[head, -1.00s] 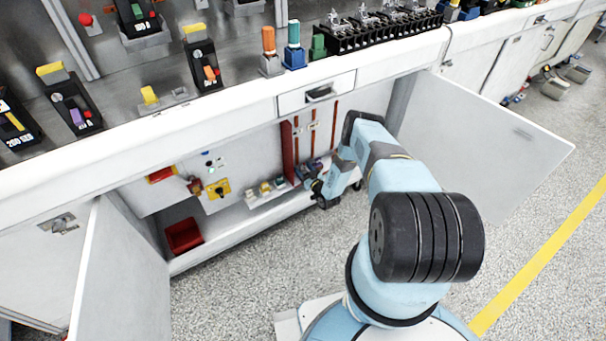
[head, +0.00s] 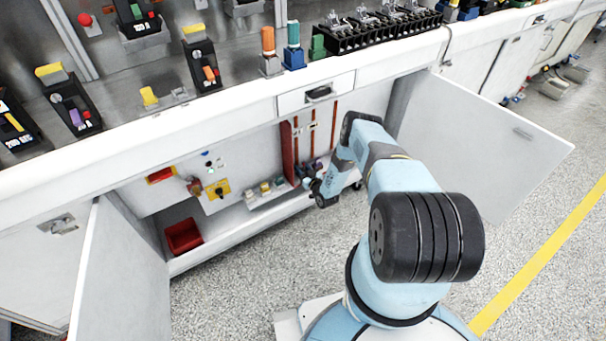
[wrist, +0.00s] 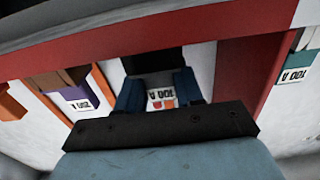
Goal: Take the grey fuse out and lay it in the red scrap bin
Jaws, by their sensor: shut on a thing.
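My gripper (wrist: 158,92) has its two blue fingers closed on either side of a grey fuse (wrist: 154,80), with a dark block just beyond it. A white label with upside-down "100 A" shows between the fingers. In the head view my gripper (head: 309,184) is low inside the open cabinet, by the red upright panel; the fuse is too small and covered to make out there. The wrist view does not show whether the fuse is still seated. The red scrap bin (head: 184,237) stands on the cabinet floor at the left, apart from my gripper.
A purple fuse (wrist: 79,97) labelled "200 A" and an orange piece (wrist: 12,106) are left of my fingers. Red panel edges (wrist: 262,75) run close by. Open cabinet doors (head: 130,275) (head: 487,145) flank the opening. A small ledge (head: 267,196) with parts lies between gripper and bin.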

